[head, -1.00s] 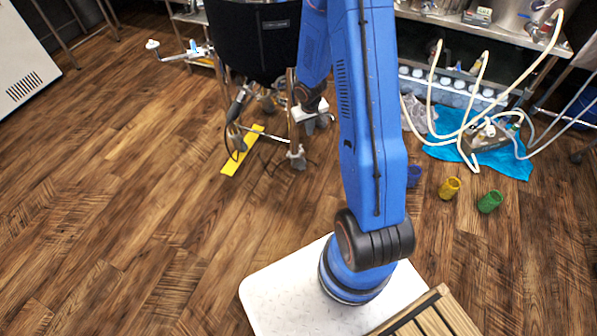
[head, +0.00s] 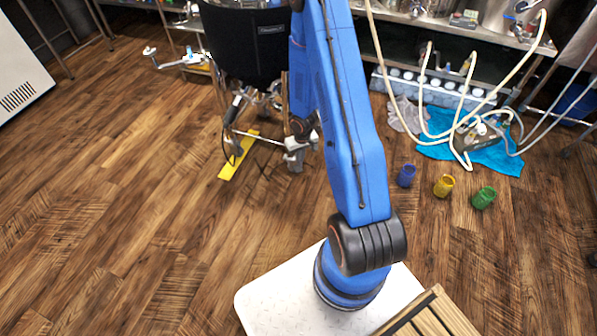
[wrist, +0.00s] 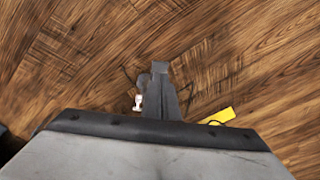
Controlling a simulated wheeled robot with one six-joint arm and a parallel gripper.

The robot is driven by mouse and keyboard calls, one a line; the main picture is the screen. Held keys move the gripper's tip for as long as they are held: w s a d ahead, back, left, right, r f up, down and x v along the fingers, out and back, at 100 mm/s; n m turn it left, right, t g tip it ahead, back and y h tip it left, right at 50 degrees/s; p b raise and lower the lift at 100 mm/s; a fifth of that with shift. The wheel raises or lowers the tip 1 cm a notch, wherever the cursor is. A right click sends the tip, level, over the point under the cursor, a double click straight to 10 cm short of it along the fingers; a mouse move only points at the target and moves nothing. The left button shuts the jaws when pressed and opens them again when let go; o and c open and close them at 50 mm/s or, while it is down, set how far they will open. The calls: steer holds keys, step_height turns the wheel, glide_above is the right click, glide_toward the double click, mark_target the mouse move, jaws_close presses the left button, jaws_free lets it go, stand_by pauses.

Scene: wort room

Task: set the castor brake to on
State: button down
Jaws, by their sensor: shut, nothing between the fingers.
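A black kettle (head: 255,45) stands on a legged frame with castors. The near castor (head: 296,165) is at the foot of its right leg, partly covered by my gripper. Another castor (head: 235,148) is to the left. My gripper (head: 297,146) is low, just above or against the near castor; I cannot tell if they touch. In the wrist view my gripper (wrist: 160,70) is shut and empty, over the floor. A small grey and white part (wrist: 139,100) shows left of the fingers; I cannot tell what it is. The brake lever and its position cannot be made out.
A yellow strip (head: 238,156) lies on the floor by the left castor; it also shows in the wrist view (wrist: 218,117). Hoses lie over a blue cloth (head: 435,148). The left floor is clear.

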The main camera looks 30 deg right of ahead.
mark_target(300, 171)
steer(key=shift+w+f, duration=0.2)
steer(key=shift+f, duration=1.55)
steer(key=shift+w+f, duration=0.15)
steer(key=shift+f, duration=3.15)
steer(key=shift+r, duration=0.1)
steer(key=shift+s, duration=0.15)
steer(key=s, duration=0.1)
steer(key=s+r, duration=0.1)
steer(key=shift+s+a, duration=0.15)
steer(key=shift+s, duration=0.2)
